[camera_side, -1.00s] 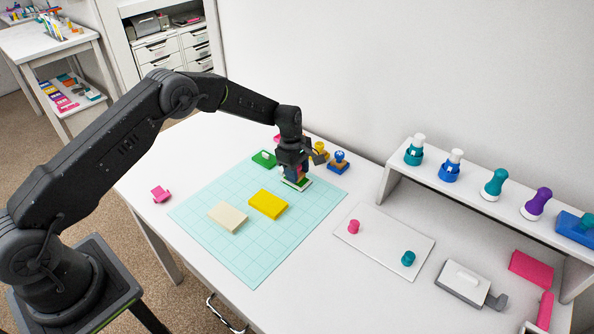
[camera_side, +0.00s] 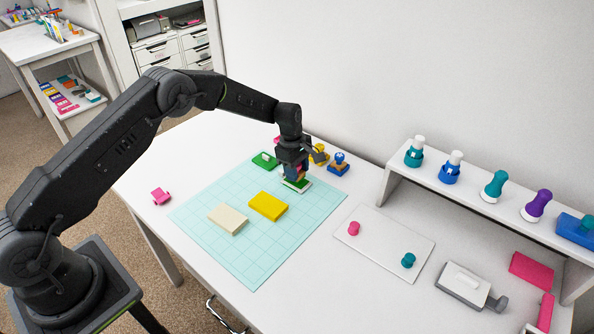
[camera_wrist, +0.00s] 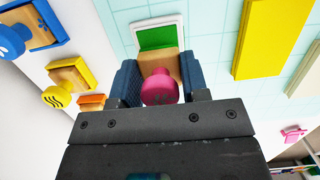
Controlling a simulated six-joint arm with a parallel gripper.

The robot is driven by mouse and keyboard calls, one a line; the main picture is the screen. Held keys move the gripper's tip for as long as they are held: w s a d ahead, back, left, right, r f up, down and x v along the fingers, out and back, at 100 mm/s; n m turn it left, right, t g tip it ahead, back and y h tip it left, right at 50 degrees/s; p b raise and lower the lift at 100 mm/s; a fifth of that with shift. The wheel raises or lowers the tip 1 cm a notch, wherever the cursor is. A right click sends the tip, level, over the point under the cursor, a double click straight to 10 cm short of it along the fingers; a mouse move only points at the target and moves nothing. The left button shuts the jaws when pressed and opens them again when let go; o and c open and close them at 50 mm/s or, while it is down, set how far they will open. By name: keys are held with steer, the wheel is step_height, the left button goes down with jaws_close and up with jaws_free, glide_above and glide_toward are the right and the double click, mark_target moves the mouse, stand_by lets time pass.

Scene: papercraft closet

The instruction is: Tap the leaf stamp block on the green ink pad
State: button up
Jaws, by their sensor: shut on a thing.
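My gripper (camera_side: 293,166) is shut on a stamp block with a round pink knob (camera_wrist: 159,90) and a wooden base. In the wrist view my gripper (camera_wrist: 161,82) has one finger on each side of the stamp. The stamp's printing face is hidden, so its leaf design cannot be seen. The green ink pad (camera_wrist: 158,37) has a white rim and lies directly below the stamp; it also shows in the side view (camera_side: 303,186), partly covered by my gripper. I cannot tell whether the stamp touches the pad.
A yellow block (camera_side: 268,205) and a cream block (camera_side: 228,218) lie on the teal grid mat (camera_side: 250,262). A green knobbed piece (camera_side: 265,160), a yellow-knobbed stamp (camera_side: 319,153) and a blue-knobbed stamp (camera_side: 339,165) stand close by. The mat's front part is clear.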

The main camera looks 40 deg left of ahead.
steer(key=shift+f, duration=0.8)
stand_by(0.9)
steer(key=o, duration=0.5)
steer(key=c, duration=0.6)
steer(key=shift+r, duration=3.1)
